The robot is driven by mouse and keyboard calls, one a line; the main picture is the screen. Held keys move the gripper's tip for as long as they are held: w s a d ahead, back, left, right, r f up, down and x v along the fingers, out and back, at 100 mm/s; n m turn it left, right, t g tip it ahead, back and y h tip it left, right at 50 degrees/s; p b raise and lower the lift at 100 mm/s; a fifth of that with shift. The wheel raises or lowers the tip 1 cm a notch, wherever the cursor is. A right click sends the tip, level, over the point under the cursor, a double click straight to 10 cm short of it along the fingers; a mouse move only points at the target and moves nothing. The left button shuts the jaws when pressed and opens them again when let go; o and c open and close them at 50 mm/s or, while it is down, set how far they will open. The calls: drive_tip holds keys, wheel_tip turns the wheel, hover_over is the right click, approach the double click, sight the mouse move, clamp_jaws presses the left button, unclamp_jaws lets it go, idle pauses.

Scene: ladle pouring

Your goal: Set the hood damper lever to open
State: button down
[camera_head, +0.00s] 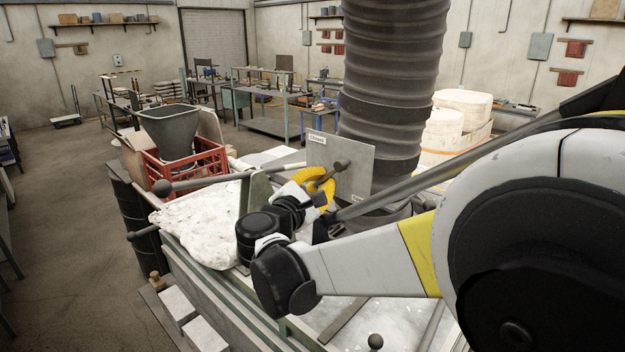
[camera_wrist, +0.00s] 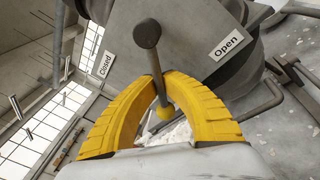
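The hood damper lever is a dark rod with a round knob (camera_wrist: 147,33), in front of a grey plate (camera_wrist: 185,65). In the wrist view the plate has a "Closed" label (camera_wrist: 105,63) at left and an "Open" label (camera_wrist: 227,44) at right. The knob is between the labels, somewhat nearer "Closed". My gripper (camera_wrist: 160,78) has its yellow fingers closed in on both sides of the rod, below the knob. In the head view the gripper (camera_head: 319,182) is at the plate (camera_head: 345,155), with the knob (camera_head: 340,166) protruding beyond the fingers.
A ribbed duct (camera_head: 390,70) rises behind the plate. A rod with a ball end (camera_head: 162,188) sticks out left over a lumpy white mass (camera_head: 205,225). A red crate (camera_head: 212,155) stands behind it. A bent metal bar (camera_wrist: 262,103) lies right of the fingers in the wrist view.

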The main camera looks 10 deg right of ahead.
drive_tip(key=shift+s, duration=0.1)
drive_tip(key=n, duration=0.2)
drive_tip(key=s+d+f+n+g, duration=0.1)
drive_tip(key=shift+s+d+f+n+y, duration=0.1)
drive_tip(key=shift+s+f+n+y, duration=0.05)
drive_tip(key=shift+s+n+y, duration=0.2)
drive_tip(key=shift+s+d+f+n+g, duration=0.1)
drive_tip(key=shift+s+d+n+g, duration=0.2)
drive_tip(key=shift+n, duration=0.4)
drive_tip(key=shift+s+d+f+n+g, duration=0.15)
drive_tip(key=shift+s+n, duration=0.2)
drive_tip(key=shift+n, duration=0.3)
drive_tip(key=shift+s+d+f+n+g, duration=0.1)
drive_tip(key=shift+s+d+n+g, duration=0.2)
drive_tip(key=shift+n, duration=0.4)
drive_tip(key=shift+s, duration=0.1)
drive_tip(key=c, duration=1.5)
unclamp_jaws()
drive_tip(key=v, duration=1.2)
